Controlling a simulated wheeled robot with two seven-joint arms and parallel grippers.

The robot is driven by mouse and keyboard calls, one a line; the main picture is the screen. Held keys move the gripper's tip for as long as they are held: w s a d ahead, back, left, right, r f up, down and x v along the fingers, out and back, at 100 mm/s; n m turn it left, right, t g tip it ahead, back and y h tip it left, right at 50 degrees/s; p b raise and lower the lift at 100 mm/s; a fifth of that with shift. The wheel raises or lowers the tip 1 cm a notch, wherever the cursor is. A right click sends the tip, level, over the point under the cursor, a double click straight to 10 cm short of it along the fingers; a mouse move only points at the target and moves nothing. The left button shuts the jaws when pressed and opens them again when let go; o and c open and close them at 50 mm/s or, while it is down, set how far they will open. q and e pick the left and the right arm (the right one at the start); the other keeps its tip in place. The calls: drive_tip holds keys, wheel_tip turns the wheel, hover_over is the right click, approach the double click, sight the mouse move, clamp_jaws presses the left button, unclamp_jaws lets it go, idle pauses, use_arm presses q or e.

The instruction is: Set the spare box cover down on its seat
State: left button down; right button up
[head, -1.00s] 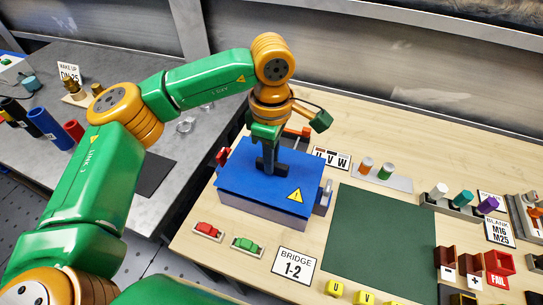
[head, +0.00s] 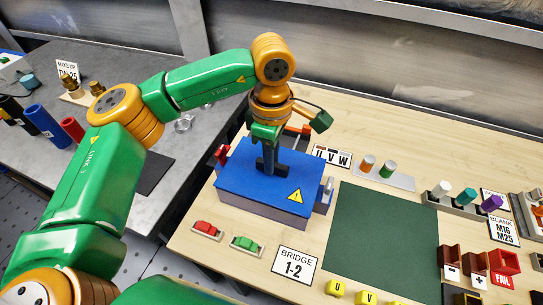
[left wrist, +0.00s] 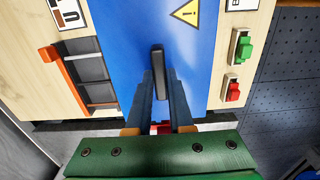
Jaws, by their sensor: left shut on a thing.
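The spare box cover (head: 255,180) is a blue plate with a yellow warning triangle and a dark upright handle. It lies level over a grey box body (head: 262,215); any small gap between them cannot be made out. My left gripper (head: 270,163) points down at the middle of the cover and is shut on its handle. In the left wrist view the fingers (left wrist: 163,105) reach to the black handle (left wrist: 158,70) on the blue cover (left wrist: 120,25). The seat under the cover is hidden. My right gripper is not in view.
Red (head: 206,230) and green (head: 246,244) parts sit in front of the box, with a BRIDGE 1-2 card (head: 295,265). A dark green mat (head: 382,240) lies clear to the right. A tray (left wrist: 88,75) with dark compartments and an orange bar stands beside the box.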

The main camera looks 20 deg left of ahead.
use_arm(q)
drive_tip(key=shift+f, duration=0.3)
drive_tip(key=c, duration=0.7)
unclamp_jaws()
wheel_tip(320, 180, up, 7)
drive_tip(key=shift+s+r+b, duration=0.1)
drive_tip(key=shift+b, duration=0.4)
